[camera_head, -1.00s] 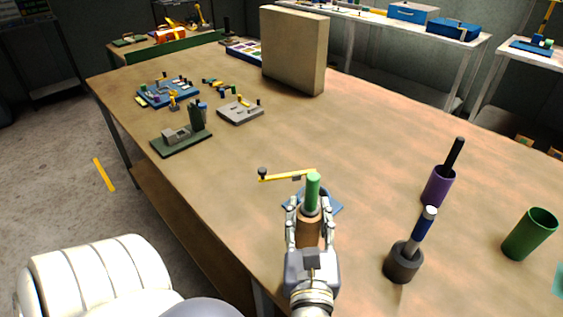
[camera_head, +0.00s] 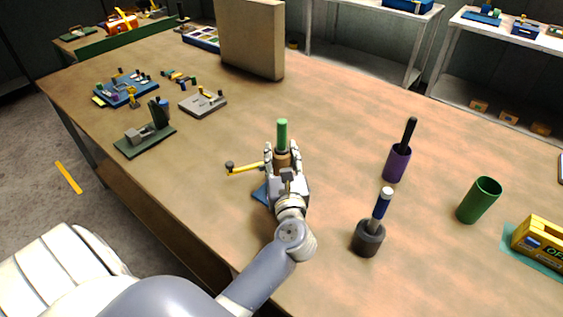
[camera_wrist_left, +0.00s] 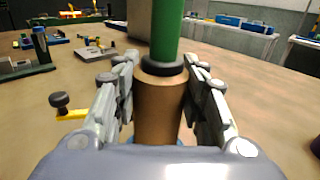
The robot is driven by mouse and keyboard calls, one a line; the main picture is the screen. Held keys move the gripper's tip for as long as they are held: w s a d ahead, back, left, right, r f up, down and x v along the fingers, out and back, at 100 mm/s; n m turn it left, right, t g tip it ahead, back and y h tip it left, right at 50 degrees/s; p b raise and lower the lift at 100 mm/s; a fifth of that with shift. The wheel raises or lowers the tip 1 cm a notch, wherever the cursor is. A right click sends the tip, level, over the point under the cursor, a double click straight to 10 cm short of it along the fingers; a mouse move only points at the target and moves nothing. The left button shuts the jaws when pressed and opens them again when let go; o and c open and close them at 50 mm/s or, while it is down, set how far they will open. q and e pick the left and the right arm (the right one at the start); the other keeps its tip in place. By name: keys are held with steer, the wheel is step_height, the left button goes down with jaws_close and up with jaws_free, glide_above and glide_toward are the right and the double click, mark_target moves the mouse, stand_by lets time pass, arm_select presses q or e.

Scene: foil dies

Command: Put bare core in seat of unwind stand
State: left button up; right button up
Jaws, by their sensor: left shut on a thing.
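My left gripper (camera_head: 283,160) is shut on a brown cylinder, which I take to be the bare core (camera_wrist_left: 158,110). The core stands upright between the fingers in the left wrist view. A dark collar (camera_wrist_left: 163,68) and a green rod (camera_wrist_left: 167,28) rise from its top; the green rod also shows in the head view (camera_head: 282,132). What I take to be the unwind stand has a blue base (camera_head: 261,193) and a yellow crank arm (camera_head: 246,168) with a dark knob. My gripper hides its middle, so I cannot tell whether the core touches the seat.
A dark grey holder (camera_head: 367,240) with a blue-handled tool, a purple cup (camera_head: 397,164) with a black rod and a green cup (camera_head: 479,200) stand to the right. A yellow box (camera_head: 541,240) lies farther right. A tan panel (camera_head: 251,40) and small fixtures are farther back.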

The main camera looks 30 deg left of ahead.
mark_target(282, 166)
arm_select(q)
step_height(282, 166, down, 3)
steer(key=shift+f, duration=0.2)
arm_select(e)
steer(key=shift+s+a, duration=0.3)
steer(key=shift+s, duration=0.25)
arm_select(q)
steer(key=shift+f, duration=0.25)
steer(key=o, duration=1.3)
steer(key=shift+r, duration=0.1)
steer(key=shift+c, duration=0.2)
arm_select(e)
steer(key=shift+d+f, duration=0.1)
steer(key=shift+d, duration=0.15)
